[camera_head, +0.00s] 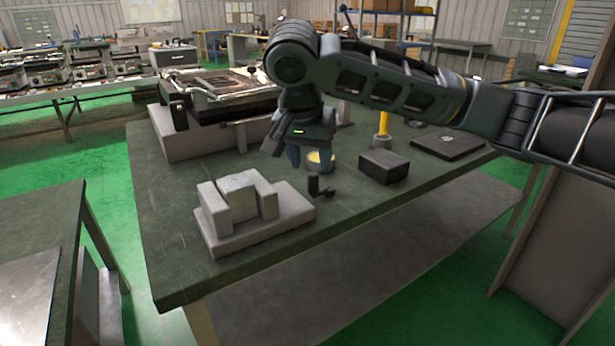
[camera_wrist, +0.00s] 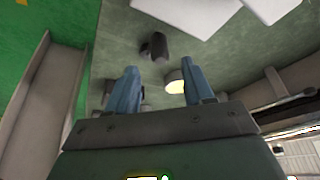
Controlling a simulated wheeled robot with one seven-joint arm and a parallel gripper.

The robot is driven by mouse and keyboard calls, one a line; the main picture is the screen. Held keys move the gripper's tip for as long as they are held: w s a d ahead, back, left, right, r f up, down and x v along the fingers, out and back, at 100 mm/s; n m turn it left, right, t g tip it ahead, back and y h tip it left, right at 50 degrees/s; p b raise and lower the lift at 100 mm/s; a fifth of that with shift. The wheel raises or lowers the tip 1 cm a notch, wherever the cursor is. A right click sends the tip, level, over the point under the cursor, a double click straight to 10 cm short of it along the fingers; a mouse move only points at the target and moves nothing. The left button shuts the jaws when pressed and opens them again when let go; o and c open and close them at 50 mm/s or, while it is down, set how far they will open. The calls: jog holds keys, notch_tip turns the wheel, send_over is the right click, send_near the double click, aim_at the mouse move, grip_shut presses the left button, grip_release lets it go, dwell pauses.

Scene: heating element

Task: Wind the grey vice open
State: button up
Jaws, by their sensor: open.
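The grey vice (camera_head: 222,240) stands near the front left of the green-topped workbench. A lighter metal block (camera_head: 238,190) sits between its two upright jaws, with no clear gap that I can make out. A black crank handle (camera_head: 320,188) is at its right end; a dark cylindrical part of it shows in the wrist view (camera_wrist: 153,46). My gripper (camera_head: 308,158) points down above the bench, behind the crank and apart from it. In the wrist view, its blue fingers (camera_wrist: 160,85) are spread and nothing is gripped between them.
A round pale-topped tin (camera_head: 319,161) is close beside my fingers and shows in the wrist view (camera_wrist: 175,83). A large machine (camera_head: 200,140) is behind.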

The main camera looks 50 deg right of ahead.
aim_at(313, 174)
jog(key=b+x, duration=0.1)
jog(key=x, duration=0.5)
jog(key=shift+f, duration=0.1)
grip_shut()
dwell(0.4)
